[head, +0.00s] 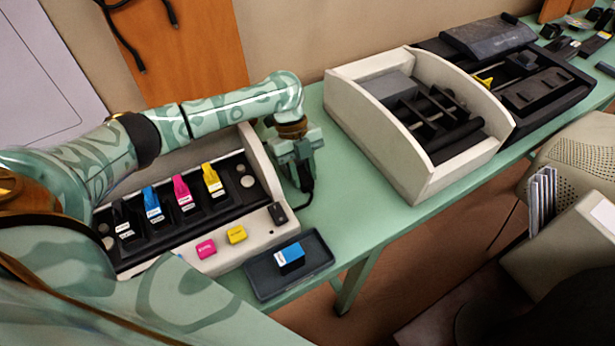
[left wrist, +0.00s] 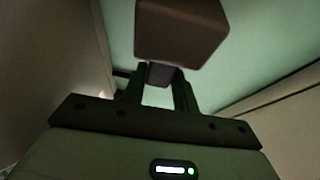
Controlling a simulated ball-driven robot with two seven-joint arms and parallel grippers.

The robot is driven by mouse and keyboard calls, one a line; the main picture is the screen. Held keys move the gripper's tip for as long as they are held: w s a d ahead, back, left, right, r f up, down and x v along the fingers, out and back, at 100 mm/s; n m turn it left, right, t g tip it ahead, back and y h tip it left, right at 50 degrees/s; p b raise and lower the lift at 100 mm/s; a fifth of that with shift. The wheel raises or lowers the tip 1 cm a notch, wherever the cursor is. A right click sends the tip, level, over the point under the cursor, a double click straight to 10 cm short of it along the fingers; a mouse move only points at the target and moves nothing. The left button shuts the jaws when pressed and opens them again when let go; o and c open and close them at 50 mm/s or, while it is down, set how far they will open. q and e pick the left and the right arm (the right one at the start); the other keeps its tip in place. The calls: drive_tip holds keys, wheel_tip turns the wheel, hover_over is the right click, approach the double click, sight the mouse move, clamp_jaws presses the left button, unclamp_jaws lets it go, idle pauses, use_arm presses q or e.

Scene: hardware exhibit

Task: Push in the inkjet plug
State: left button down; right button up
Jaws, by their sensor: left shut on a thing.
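The cream inkjet printer (head: 262,165) stands open on the green table, with several cartridges in its black carriage. My left gripper (head: 303,180) points down beside the printer's right end. Its fingers are shut on a dark plug (head: 307,186), with a black cable curving below it. In the left wrist view, the fingers (left wrist: 160,85) close around a small dark grey part of the plug (left wrist: 160,74). A larger brownish block (left wrist: 180,30) shows beyond it; I cannot tell what it is. The socket is hidden, so I cannot tell how far in the plug sits. My right gripper is not in view.
A dark tray (head: 262,284) with a blue cartridge (head: 290,256) lies in front of the printer. Pink (head: 206,249) and yellow (head: 237,234) blocks sit on the printer's front. A cream open-topped machine (head: 440,185) stands to the right. Green table (head: 350,200) is clear between the machines.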

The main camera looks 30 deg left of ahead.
use_arm(q)
drive_tip(key=c, duration=1.3)
unclamp_jaws()
drive_tip(key=shift+w+a+r, duration=0.1)
drive_tip(key=shift+w+a, duration=0.05)
drive_tip(key=shift+a, duration=0.05)
drive_tip(key=shift+o, duration=1.1)
drive_tip(key=shift+r, duration=0.25)
drive_tip(key=p+v, duration=0.5)
drive_tip(key=v, duration=1)
drive_tip(key=shift+a+r, duration=0.2)
drive_tip(key=shift+r, duration=0.1)
